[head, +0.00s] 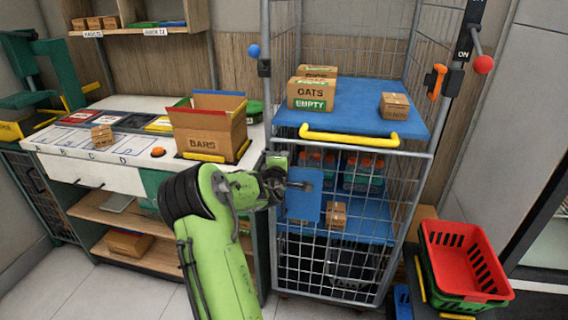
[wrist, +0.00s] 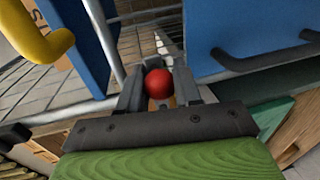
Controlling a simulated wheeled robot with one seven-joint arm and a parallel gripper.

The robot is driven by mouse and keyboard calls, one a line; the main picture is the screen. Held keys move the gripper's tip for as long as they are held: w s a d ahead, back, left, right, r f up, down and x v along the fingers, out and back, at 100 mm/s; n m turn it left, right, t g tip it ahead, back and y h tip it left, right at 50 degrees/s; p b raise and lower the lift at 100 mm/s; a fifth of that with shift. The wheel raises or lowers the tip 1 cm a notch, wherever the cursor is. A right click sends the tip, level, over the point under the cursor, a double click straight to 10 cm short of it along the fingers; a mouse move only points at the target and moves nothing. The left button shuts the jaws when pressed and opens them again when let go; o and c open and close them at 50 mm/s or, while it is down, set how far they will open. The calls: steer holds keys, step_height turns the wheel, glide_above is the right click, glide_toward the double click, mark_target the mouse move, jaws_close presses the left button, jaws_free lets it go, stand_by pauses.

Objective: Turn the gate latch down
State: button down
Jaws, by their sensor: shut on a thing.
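The wire cage trolley (head: 434,157) stands at the centre of the head view, with a small blue plate (head: 303,208) on its front left. My gripper (head: 303,186) is at this plate, reaching in from the left. In the wrist view a red ball knob (wrist: 158,83) sits between the two fingers of my gripper (wrist: 160,78), which are shut on it. I take the knob to be the gate latch's. In the head view my gripper hides the knob, so the latch's angle cannot be told.
A blue shelf (head: 350,112) with a yellow bar (head: 350,137) is above my gripper; the bar also shows in the wrist view (wrist: 35,38). A workbench with an open box (head: 208,132) is left. A red basket (head: 462,262) stands right.

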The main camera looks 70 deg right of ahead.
steer(key=c, duration=0.8)
jaws_free()
steer(key=shift+f, duration=0.15)
steer(key=v, duration=1.6)
steer(key=shift+p, duration=0.35)
steer(key=shift+d, duration=0.1)
